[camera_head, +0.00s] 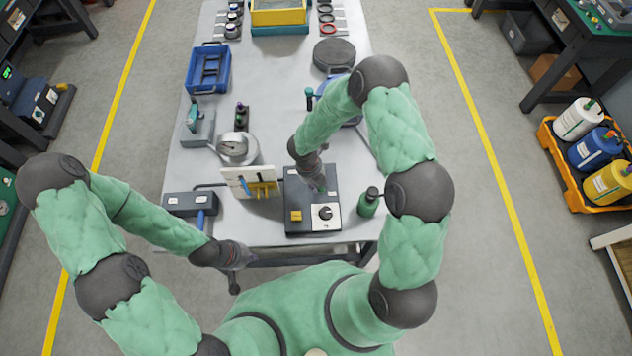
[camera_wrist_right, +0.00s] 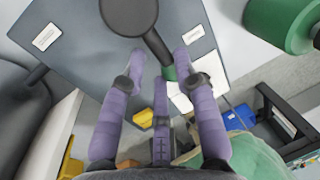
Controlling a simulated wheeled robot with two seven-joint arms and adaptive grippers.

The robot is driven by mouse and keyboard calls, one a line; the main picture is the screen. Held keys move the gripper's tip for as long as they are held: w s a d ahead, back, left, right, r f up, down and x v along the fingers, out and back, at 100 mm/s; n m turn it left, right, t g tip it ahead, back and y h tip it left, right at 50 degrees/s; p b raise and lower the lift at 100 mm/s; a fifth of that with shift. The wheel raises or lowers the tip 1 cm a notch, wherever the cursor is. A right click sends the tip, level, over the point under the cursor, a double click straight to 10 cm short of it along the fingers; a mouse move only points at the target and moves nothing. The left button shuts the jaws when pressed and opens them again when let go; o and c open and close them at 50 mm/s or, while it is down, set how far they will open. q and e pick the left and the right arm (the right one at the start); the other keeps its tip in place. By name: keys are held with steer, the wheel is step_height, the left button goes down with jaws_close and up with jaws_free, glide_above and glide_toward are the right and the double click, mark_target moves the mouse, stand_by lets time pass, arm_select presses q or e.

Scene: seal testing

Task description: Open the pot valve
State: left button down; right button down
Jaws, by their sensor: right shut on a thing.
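My right gripper (camera_head: 320,186) is low over a dark control box (camera_head: 293,180) with a yellow switch and a knob. In the right wrist view, the purple fingers (camera_wrist_right: 168,75) close around the green end of a dark round-headed tool (camera_wrist_right: 130,14), whose head extends away over the box. My left gripper (camera_head: 235,262) is at the table's front edge, away from the pot; its fingers are too small to read.
A white panel (camera_head: 238,180) with blue and yellow parts stands left of the control box. A green bottle (camera_head: 368,203) stands close on its right, also in the wrist view (camera_wrist_right: 283,22). A blue tray (camera_head: 194,83) and a dark disc (camera_head: 334,53) lie farther back.

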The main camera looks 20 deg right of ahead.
steer(key=shift+d+r, duration=0.1)
steer(key=shift+d, duration=0.15)
steer(key=c, duration=1.1)
jaws_free()
steer(key=shift+d, duration=0.15)
steer(key=shift+a+r, duration=0.25)
steer(key=shift+r, duration=0.25)
step_height(320, 180, up, 11)
steer(key=a, duration=0.2)
steer(key=shift+w+f, duration=0.2)
steer(key=shift+w, duration=0.1)
steer(key=shift+s, duration=0.1)
